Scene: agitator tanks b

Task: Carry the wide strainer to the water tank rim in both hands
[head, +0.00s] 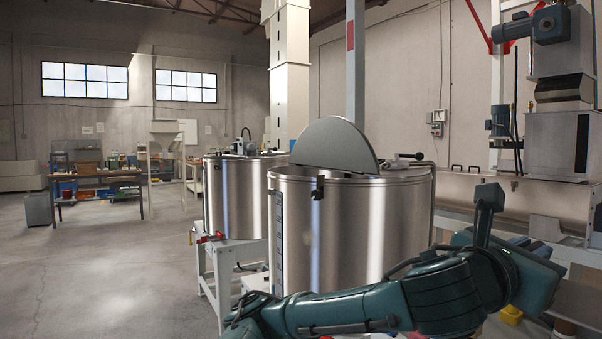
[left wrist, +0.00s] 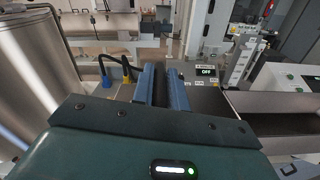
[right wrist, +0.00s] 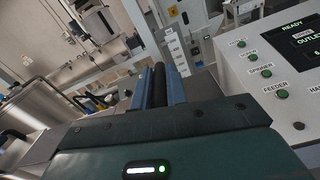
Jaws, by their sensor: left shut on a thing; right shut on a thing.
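My left gripper (left wrist: 164,88) is shut on a narrow dark bar (left wrist: 160,88) between its blue fingers. My right gripper (right wrist: 160,88) is likewise shut on a dark bar (right wrist: 157,86). These bars look like parts of the wide strainer, whose bowl I cannot make out in any view. In the head view my left arm crosses the bottom, with its hand (head: 540,272) at the lower right, in front of the near tank and to its right. This near steel tank (head: 350,230) has a raised half lid (head: 335,142). I cannot tell if it is the water tank.
A second steel tank (head: 235,195) stands behind to the left. Feeder machinery (head: 560,135) rises at the right. The right wrist view shows a control panel (right wrist: 285,85) close on the right. Open floor (head: 110,270) lies at the left, with workbenches (head: 95,180) beyond.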

